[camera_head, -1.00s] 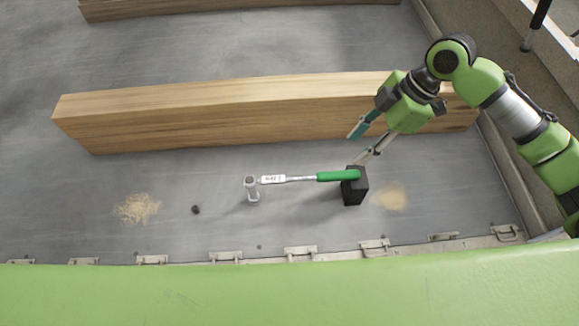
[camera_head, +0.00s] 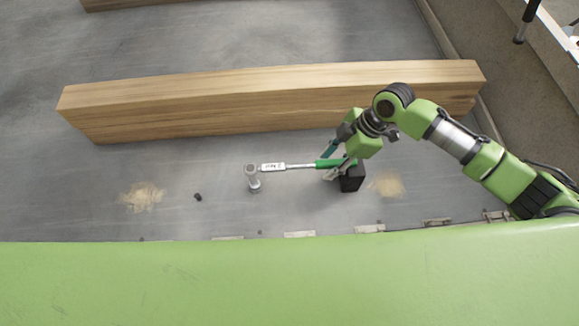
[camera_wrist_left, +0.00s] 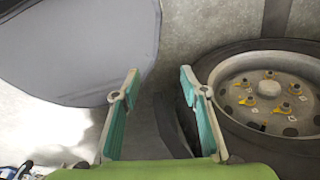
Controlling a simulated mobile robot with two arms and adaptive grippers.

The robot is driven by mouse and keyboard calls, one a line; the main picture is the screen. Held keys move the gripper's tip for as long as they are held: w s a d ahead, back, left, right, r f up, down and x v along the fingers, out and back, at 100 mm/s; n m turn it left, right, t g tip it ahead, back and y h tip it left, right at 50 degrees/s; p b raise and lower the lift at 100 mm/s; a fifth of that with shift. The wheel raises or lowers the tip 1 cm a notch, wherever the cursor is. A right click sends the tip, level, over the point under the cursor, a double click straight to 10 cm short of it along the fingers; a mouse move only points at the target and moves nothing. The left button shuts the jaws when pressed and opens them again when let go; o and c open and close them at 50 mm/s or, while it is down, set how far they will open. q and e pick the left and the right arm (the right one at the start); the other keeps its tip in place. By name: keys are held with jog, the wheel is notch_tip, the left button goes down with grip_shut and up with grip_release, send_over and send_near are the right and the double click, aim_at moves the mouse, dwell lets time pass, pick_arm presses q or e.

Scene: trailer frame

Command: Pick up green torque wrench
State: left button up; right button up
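The green torque wrench (camera_head: 275,167) lies level in the head view. Its silver ratchet head at the left rests on an upright metal socket piece (camera_head: 254,184). Its green handle end lies on a black block (camera_head: 353,179). My right gripper (camera_head: 326,165) is at the green handle, with one finger on the far side and one on the near side. The fingers look apart, and the gripper partly hides the handle end. My left gripper (camera_wrist_left: 160,88) shows in the left wrist view, open and empty, and is out of the head view.
A long wooden beam (camera_head: 250,105) lies behind the wrench. Sawdust patches (camera_head: 143,196) and a small black piece (camera_head: 198,197) lie on the grey floor (camera_head: 225,205). In the left wrist view a wheel (camera_wrist_left: 270,95) with yellow-marked nuts is at the right.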

grip_shut()
jog(key=shift+w, duration=0.1)
jog(key=shift+r, duration=0.15)
